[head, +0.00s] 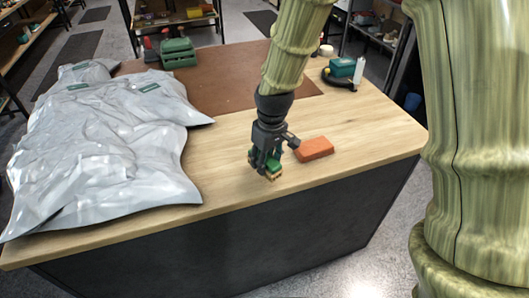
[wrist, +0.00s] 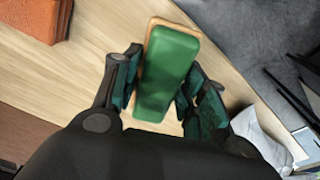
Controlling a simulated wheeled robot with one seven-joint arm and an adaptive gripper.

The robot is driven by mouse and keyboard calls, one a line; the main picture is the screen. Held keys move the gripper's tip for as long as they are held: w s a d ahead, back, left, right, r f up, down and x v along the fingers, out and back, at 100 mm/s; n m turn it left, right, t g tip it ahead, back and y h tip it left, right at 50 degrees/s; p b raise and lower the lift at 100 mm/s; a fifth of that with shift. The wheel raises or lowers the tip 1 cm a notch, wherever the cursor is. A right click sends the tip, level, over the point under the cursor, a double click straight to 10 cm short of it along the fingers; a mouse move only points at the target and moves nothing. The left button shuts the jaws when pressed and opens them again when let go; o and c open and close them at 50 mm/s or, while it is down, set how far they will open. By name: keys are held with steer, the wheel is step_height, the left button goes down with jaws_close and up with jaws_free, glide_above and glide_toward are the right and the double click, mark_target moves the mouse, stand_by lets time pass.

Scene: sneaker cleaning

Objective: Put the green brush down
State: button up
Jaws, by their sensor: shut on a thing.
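The green brush (wrist: 167,70) has a green top and a tan edge. It sits between the two fingers of my gripper (wrist: 160,92) in the wrist view, and the gripper is shut on it. In the head view the green brush (head: 274,170) is low at the front part of the wooden table (head: 340,190), under my gripper (head: 268,163). The gripper partly hides it. I cannot tell whether the brush's underside touches the table top.
An orange-red block (head: 314,148) lies just right of the brush. Large grey plastic bags (head: 110,140) cover the table's left side. A brown mat (head: 225,85), a green case (head: 178,53) and a teal device (head: 342,68) are farther back. Bare wood is free right of the block.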

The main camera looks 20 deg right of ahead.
steer(key=w, duration=0.1)
steer(key=w+p, duration=0.1)
steer(key=w, duration=0.1)
steer(key=w+d, duration=0.1)
steer(key=w, duration=0.1)
steer(key=shift+w+d+f, duration=0.1)
steer(key=shift+w+f, duration=0.1)
steer(key=shift+f, duration=0.1)
steer(key=shift+f+p, duration=0.85)
steer(key=shift+f, duration=0.9)
steer(key=shift+f, duration=0.1)
steer(key=o, duration=1.1)
steer(key=shift+o, duration=0.2)
step_height(320, 180, up, 12)
steer(key=s+b, duration=0.1)
steer(key=b, duration=0.2)
steer(key=shift+s+d, duration=0.2)
steer(key=shift+d, duration=0.1)
steer(key=shift+d, duration=0.1)
